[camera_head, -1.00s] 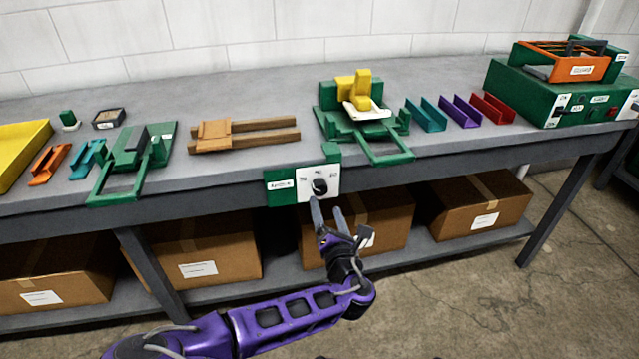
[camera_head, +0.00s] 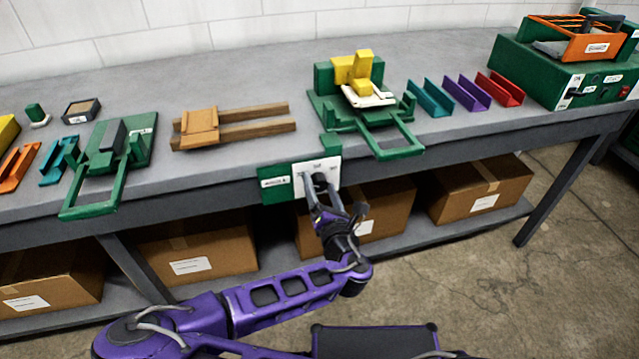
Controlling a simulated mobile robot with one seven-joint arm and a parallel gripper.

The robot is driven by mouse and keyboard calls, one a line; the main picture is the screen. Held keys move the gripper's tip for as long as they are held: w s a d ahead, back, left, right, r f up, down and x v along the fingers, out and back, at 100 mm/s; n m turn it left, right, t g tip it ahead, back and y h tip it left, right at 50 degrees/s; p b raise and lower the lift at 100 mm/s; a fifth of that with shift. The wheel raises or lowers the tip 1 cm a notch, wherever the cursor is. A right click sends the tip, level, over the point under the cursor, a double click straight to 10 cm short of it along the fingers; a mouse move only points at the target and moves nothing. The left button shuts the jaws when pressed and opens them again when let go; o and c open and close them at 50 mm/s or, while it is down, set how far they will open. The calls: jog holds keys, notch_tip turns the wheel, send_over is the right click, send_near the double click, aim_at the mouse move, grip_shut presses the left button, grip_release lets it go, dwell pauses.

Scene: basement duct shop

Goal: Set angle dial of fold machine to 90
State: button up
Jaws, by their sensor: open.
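The angle dial (camera_head: 320,181) is a black knob on a white plate (camera_head: 327,165) at the bench's front edge. The plate joins a green panel (camera_head: 275,193) with a small label. Marks above the knob are too small to read surely. The green fold machine (camera_head: 378,128) with a yellow block stands on the bench just above and right of the dial. My gripper (camera_head: 320,188) is open, with its two fingers pointing up at the plate, one on each side of the knob. I cannot tell whether they touch it. The knob's pointer direction is partly hidden and unclear.
Teal, purple and red channels (camera_head: 497,88) lie right of the fold machine. A large green machine (camera_head: 560,75) carries an orange tote. A wooden jig (camera_head: 240,125) and another green machine (camera_head: 110,165) stand left. Cardboard boxes (camera_head: 200,245) fill the lower shelf.

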grip_shut()
dwell(0.4)
jog(key=shift+m, duration=0.3)
jog(key=m+p, duration=0.2)
jog(key=m, duration=0.3)
jog(key=shift+r, duration=0.15)
jog(key=m, duration=0.6)
jog(key=shift+p, duration=0.3)
jog(key=m+b, duration=0.1)
jog(key=m, duration=0.5)
jog(key=shift+w+m+b, duration=0.1)
jog(key=shift+m+b, duration=0.2)
jog(key=shift+b, duration=0.1)
jog(key=m+b, duration=0.2)
jog(key=m, duration=0.3)
jog(key=shift+y, duration=0.3)
jog(key=shift+m, duration=0.3)
